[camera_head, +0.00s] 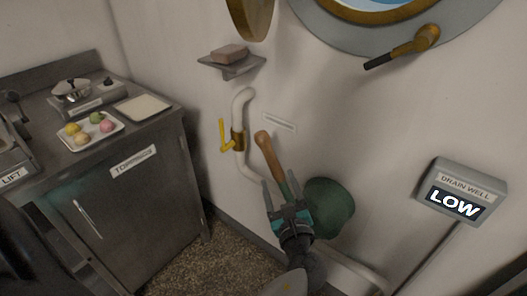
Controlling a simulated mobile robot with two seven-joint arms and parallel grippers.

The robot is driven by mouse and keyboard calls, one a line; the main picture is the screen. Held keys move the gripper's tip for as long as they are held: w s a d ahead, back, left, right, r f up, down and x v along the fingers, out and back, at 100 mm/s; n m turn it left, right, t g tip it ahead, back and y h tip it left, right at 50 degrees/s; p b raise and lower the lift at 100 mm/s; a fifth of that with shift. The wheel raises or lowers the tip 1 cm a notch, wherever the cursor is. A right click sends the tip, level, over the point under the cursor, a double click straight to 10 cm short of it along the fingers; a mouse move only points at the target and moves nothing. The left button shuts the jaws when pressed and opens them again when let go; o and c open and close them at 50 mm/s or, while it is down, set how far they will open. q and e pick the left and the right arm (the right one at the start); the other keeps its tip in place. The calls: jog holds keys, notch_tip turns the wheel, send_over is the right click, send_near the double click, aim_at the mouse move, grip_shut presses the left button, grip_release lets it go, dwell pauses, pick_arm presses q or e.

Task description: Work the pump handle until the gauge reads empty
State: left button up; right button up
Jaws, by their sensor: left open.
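The pump handle (268,152) has a wooden grip on a green shaft and leans up and to the left near the wall. A rounded green body (330,207), probably the pump, is beside its lower part. My left gripper (284,184) is open, with its fingers on either side of the green shaft in the picture; I cannot tell whether they touch it. The gripper hides the shaft's lower end. The gauge (458,202), under a "DRAIN WELL" label, reads "LOW". My right gripper is not in view.
A steel cabinet (149,211) at left bears a plate of coloured balls (92,146) and a lidded pot (72,90). A white pipe with a yellow valve lever (223,136) runs along the wall, below a shelf (232,67). Speckled floor is open beside the cabinet.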

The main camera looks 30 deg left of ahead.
aim_at(268, 149)
pick_arm(q)
jog(key=b+x, duration=0.2)
jog(key=x, duration=1.1)
jog(key=shift+f, duration=0.15)
jog(key=shift+w+a, duration=0.4)
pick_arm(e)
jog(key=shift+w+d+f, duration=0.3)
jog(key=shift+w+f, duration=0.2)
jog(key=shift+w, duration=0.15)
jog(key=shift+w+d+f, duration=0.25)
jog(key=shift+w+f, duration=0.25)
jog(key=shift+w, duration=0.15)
pick_arm(q)
jog(key=shift+c, duration=0.4)
grip_shut()
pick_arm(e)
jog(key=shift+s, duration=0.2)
